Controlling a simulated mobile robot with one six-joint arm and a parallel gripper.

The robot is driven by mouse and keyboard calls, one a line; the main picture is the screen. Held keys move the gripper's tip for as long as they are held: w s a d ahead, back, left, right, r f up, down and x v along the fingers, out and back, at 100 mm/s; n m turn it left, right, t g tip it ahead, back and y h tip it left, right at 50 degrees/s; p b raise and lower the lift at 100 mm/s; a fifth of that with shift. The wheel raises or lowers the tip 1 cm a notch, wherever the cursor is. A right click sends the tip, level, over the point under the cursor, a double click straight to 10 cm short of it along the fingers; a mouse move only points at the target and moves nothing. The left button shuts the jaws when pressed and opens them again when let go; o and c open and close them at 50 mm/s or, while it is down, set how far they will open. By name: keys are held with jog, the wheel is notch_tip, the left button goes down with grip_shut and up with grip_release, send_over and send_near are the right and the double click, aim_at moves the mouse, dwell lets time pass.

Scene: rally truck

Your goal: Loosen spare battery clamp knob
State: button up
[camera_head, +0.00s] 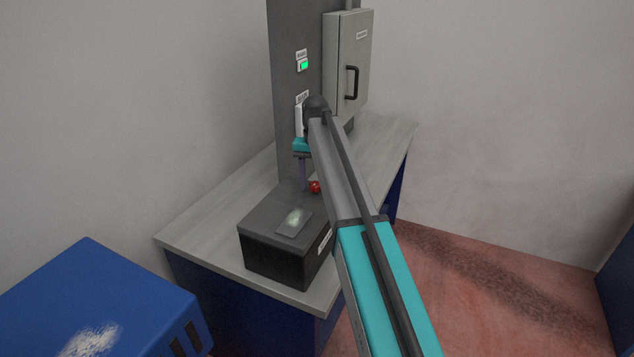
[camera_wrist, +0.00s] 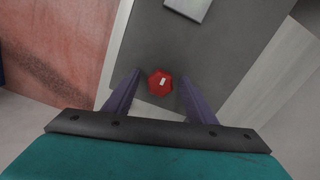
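The spare battery (camera_head: 270,240) is a black box on the bench. A red clamp knob (camera_head: 315,187) shows at the back of it, partly beside my arm. In the wrist view the red knob (camera_wrist: 160,83) has a small white mark and lies between and just beyond my two purple fingers. My gripper (camera_wrist: 152,88) is open, with a gap on both sides of the knob. In the head view my gripper (camera_head: 303,188) points down at the back of the box, and my arm hides part of that area.
The grey bench top (camera_head: 195,228) is clear left of the box. A dark column (camera_head: 290,80) with a green-lit switch (camera_head: 304,65) and a grey cabinet (camera_head: 350,60) with a black handle stand behind. A blue case (camera_head: 105,300) is at the lower left.

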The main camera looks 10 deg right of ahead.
aim_at(316, 183)
jog(key=shift+r, duration=0.25)
jog(key=shift+w+r+p, duration=0.1)
jog(key=shift+r+p, duration=0.25)
jog(key=shift+r, duration=0.1)
jog(key=shift+r+p, duration=1.7)
jog(key=shift+r, duration=1.45)
jog(key=shift+f, duration=0.1)
